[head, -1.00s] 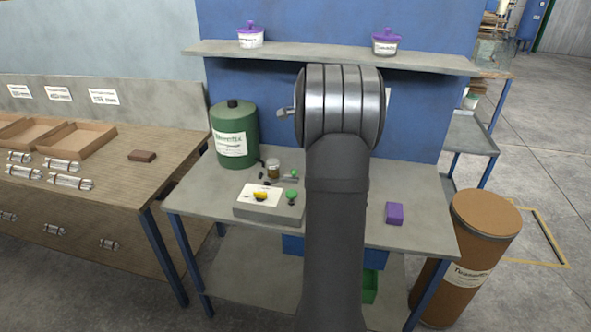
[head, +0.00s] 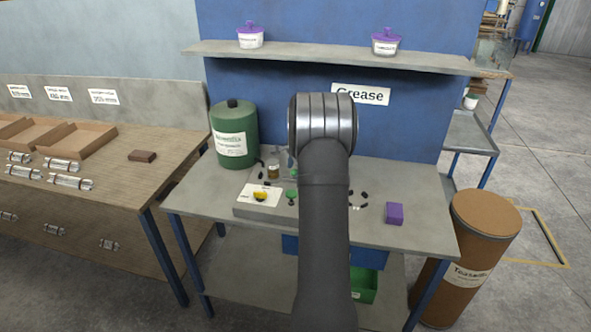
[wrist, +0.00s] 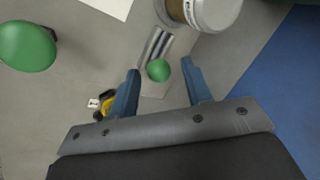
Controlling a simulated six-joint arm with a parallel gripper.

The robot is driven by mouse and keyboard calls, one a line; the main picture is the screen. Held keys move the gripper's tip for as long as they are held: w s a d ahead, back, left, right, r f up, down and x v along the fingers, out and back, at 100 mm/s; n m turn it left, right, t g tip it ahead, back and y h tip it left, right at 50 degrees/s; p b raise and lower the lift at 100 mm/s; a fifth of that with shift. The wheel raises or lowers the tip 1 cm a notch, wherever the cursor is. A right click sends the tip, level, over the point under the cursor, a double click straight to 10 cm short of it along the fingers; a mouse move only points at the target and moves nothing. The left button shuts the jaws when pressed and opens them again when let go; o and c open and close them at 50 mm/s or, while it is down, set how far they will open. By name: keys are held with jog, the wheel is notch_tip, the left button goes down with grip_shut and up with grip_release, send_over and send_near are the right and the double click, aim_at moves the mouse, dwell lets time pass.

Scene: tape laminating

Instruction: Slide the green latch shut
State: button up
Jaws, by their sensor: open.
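The green latch knob (wrist: 158,71) is a small ball at the near end of a grey metal slide (wrist: 154,48) in the wrist view. My gripper (wrist: 159,67) is open, with one blue finger to the left of the knob and one to the right. Gaps show on both sides, and the fingers do not appear to touch it. I cannot tell how far the fingertips are above the knob. In the head view my arm hides most of the gripper and covers part of the latch area.
A glass jar (head: 273,170) stands close to the latch; it also shows in the wrist view (wrist: 212,12). A grey box (head: 252,210) carries a larger green knob (head: 291,194) and a yellow part (head: 260,196). A green canister (head: 234,136) stands at left, a purple block (head: 395,213) at right.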

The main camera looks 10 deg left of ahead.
jog(key=shift+c, duration=0.5)
grip_shut()
jog(key=shift+a, duration=1.3)
jog(key=shift+o, duration=0.5)
grip_release()
jog(key=shift+a, duration=0.1)
jog(key=v, duration=1.7)
jog(key=shift+r, duration=0.25)
jog(key=shift+s, duration=0.1)
